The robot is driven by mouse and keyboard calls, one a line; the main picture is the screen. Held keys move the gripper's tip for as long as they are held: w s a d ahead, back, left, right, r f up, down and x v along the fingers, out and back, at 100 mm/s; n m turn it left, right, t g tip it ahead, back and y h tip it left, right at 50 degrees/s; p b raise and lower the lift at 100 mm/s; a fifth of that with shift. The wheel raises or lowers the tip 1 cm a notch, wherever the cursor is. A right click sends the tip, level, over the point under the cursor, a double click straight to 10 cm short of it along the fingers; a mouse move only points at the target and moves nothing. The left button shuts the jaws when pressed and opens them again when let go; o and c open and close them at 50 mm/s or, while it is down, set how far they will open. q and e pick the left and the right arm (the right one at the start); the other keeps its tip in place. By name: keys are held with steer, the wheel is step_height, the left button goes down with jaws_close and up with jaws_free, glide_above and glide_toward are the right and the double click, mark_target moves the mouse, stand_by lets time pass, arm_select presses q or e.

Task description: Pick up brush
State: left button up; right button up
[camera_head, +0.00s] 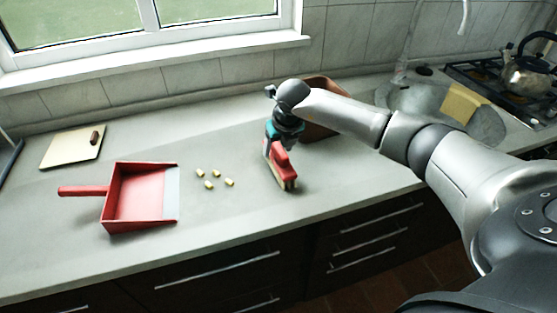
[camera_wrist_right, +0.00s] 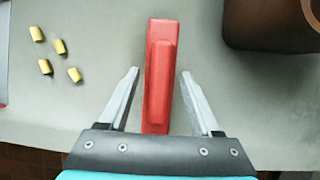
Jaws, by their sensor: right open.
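The red brush (camera_head: 283,167) lies on the grey counter in the head view, with pale bristles at its near end. In the right wrist view the red brush (camera_wrist_right: 160,75) extends between the two fingers. My right gripper (camera_wrist_right: 157,75) is open, with a finger on each side of the brush and a visible gap on both sides. In the head view my right gripper (camera_head: 275,147) is over the far part of the brush and hides some of it. My left gripper is not in view.
A red dustpan (camera_head: 140,197) lies at the left, with several small yellow pieces (camera_head: 209,185) between it and the brush. A brown pot (camera_head: 322,128) stands close behind my right gripper. A board (camera_head: 72,148), a sink (camera_head: 420,98) and a kettle (camera_head: 528,72) are farther off.

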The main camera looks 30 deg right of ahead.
steer(key=shift+f, duration=0.2)
steer(key=shift+c, duration=0.2)
jaws_close()
stand_by(0.4)
